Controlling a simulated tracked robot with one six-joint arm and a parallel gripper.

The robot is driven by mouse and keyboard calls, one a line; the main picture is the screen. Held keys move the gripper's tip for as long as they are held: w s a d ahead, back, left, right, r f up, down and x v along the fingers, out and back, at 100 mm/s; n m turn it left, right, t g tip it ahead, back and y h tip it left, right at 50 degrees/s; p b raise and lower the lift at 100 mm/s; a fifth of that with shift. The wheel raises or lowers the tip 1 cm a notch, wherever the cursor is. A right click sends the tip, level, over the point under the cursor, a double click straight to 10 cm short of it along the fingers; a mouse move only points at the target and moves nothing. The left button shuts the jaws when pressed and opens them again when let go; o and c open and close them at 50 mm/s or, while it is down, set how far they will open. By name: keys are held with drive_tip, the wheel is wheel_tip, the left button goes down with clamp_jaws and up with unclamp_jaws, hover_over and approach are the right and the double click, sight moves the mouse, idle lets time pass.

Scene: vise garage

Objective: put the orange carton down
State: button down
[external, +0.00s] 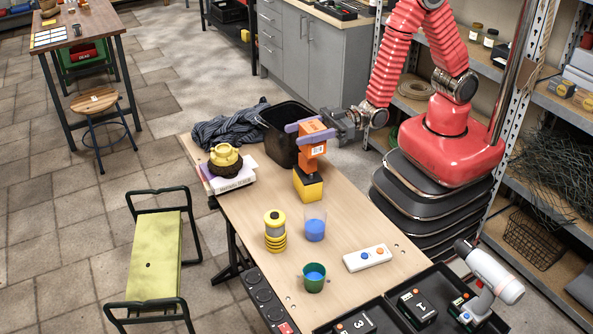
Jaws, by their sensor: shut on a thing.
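The orange carton (312,149) has a white label on its side. My gripper (308,131) is shut on its upper part, with purple fingers across it. The carton is upright or nearly so. It hangs over a yellow block (308,190) with a dark top, which stands on the wooden table (345,222). I cannot tell whether the carton's lower end touches the block's top.
A black bin (272,133) stands just behind. Left are a dark cloth (230,127) and a stack with a yellow item (225,156). In front are a yellow ringed object (275,232), blue cup (315,226), green cup (314,280) and white button box (367,258). The front-left tabletop has bare patches.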

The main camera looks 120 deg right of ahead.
drive_tip(key=shift+a+r+n+y, duration=0.15)
drive_tip(key=shift+a+n+y, duration=0.25)
drive_tip(key=shift+a, duration=1.1)
drive_tip(key=d, duration=0.7)
drive_tip(key=a, duration=0.7)
